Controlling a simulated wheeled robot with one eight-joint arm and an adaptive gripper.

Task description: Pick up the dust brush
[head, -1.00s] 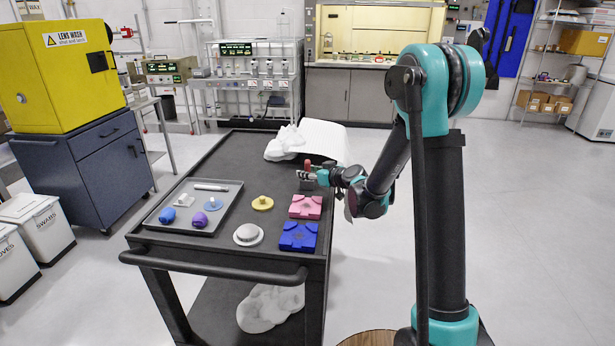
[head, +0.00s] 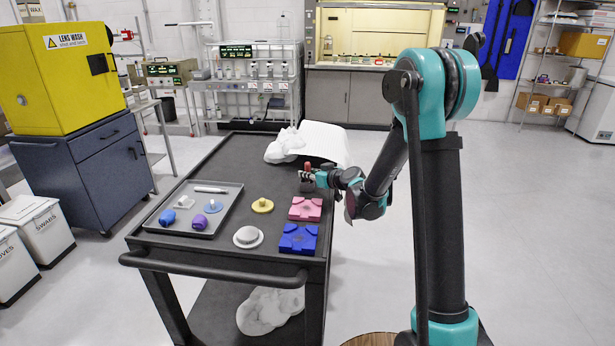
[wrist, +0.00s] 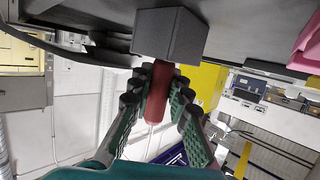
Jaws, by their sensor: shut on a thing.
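The dust brush (head: 307,187) has a red handle and a dark grey block. It stands upright, handle up, near the right edge of the black cart's top in the head view. In the wrist view its grey block (wrist: 170,33) and red handle (wrist: 156,95) fill the middle. My gripper (wrist: 160,84) has its two ribbed green fingers on either side of the handle, shut on it just beyond the block. My gripper also shows in the head view (head: 308,176). I cannot tell whether the block touches the cart top.
On the cart (head: 262,148) are a pink block (head: 306,208), a blue block (head: 298,238), a yellow knobbed disc (head: 262,205) and a white domed disc (head: 248,237). A grey tray (head: 165,226) of small items lies left. Crumpled white cloth (head: 285,146) and a curved white sheet (head: 325,138) lie behind.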

